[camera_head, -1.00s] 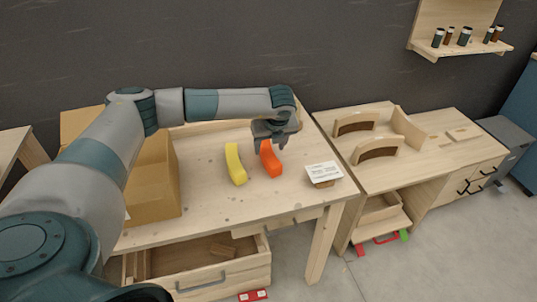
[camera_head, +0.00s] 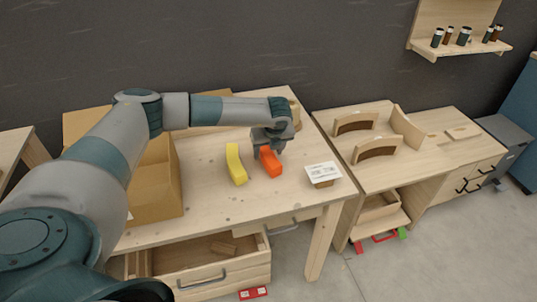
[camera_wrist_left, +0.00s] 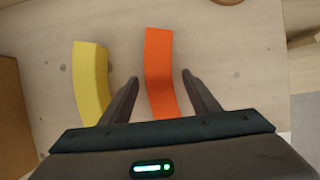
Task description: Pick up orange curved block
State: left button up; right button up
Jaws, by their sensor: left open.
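The orange curved block (camera_head: 271,163) lies on the wooden table (camera_head: 220,205); it also shows in the left wrist view (camera_wrist_left: 160,72). The yellow curved block (camera_head: 236,164) lies to its left, and it too shows in the left wrist view (camera_wrist_left: 90,82). My left gripper (camera_head: 267,154) is low over the orange block's far end. In the left wrist view my left gripper (camera_wrist_left: 158,84) is open, with one finger on each side of the orange block and gaps on both sides. My right gripper is not in view.
A cardboard box (camera_head: 155,185) stands at the table's left. A white label card on a small block (camera_head: 322,173) stands to the right. An open drawer (camera_head: 205,272) is below. Curved wooden pieces (camera_head: 376,149) stand on the right-hand bench. The table's front is clear.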

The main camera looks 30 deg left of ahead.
pick_arm(q)
jog(key=shift+x, duration=0.95)
jog(key=shift+r, duration=0.1)
jog(key=c, duration=1.2)
